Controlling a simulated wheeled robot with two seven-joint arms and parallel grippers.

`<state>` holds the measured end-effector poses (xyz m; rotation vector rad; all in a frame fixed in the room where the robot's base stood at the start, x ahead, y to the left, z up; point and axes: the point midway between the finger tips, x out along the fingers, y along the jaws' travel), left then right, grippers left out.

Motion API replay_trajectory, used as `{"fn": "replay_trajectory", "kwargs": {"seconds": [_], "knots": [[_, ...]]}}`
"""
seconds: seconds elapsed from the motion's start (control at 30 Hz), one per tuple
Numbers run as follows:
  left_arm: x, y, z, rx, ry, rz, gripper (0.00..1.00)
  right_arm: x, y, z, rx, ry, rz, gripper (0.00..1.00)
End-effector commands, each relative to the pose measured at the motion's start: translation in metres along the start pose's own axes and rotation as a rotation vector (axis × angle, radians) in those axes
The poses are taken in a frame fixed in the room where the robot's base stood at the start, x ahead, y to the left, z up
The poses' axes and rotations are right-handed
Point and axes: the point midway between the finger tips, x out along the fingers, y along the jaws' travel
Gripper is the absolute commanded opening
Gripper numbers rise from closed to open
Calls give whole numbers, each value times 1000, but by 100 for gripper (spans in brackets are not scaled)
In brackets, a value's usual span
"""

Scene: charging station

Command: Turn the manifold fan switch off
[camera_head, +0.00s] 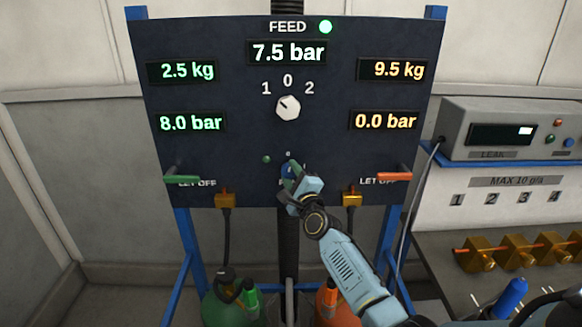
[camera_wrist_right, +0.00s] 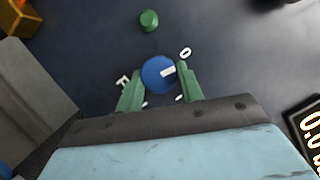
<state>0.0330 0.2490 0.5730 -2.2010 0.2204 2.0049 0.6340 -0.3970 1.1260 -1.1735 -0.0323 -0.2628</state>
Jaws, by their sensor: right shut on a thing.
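The manifold fan switch is a round blue knob (camera_wrist_right: 158,74) with a white mark, on the dark panel (camera_head: 225,150). In the wrist view the white mark lies right of the knob's middle. White characters stand around it, partly hidden. My right gripper (camera_head: 291,170) reaches the panel's lower middle. Its green fingers (camera_wrist_right: 161,80) lie on either side of the knob and are shut on it. In the head view the gripper hides most of the knob. A small green round part (camera_wrist_right: 148,20) sits on the panel near the knob. My left gripper is not in view.
A green handle (camera_head: 184,178) and a red-orange handle (camera_head: 394,177) stick out low on the panel. A leak tester (camera_head: 510,130) stands at right.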

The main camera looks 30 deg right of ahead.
Motion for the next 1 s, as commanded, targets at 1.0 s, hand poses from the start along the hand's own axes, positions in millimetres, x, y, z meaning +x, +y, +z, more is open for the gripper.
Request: {"fn": "replay_trajectory", "kwargs": {"seconds": [1.0], "knots": [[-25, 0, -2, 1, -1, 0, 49, 0, 0, 0, -178, 0, 76, 46]]}}
